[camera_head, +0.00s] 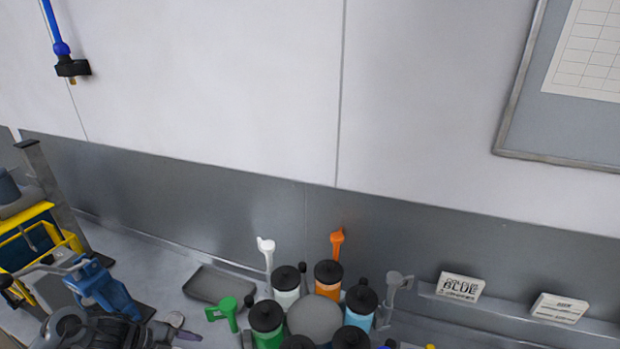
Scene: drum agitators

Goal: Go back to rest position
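A dark jointed mechanism at the bottom left edge looks like my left arm and gripper (178,329). It is cut off by the frame, and I cannot tell whether its fingers are open or shut. My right gripper is not in view. A cluster of bottles with black lids stands around a grey round disc (314,318) at the bottom centre. Among them are a white bottle (286,297), an orange bottle (328,288), a green bottle (267,338) and a light blue bottle (358,318). The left gripper is left of this cluster and apart from it.
A grey tray (222,284) lies behind the gripper. White (268,252), orange (337,243), green (226,312) and grey (392,290) handled tools stand around the bottles. A blue device (103,290) and yellow frame (40,238) are at left. Small boxes (459,287) sit on the right ledge.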

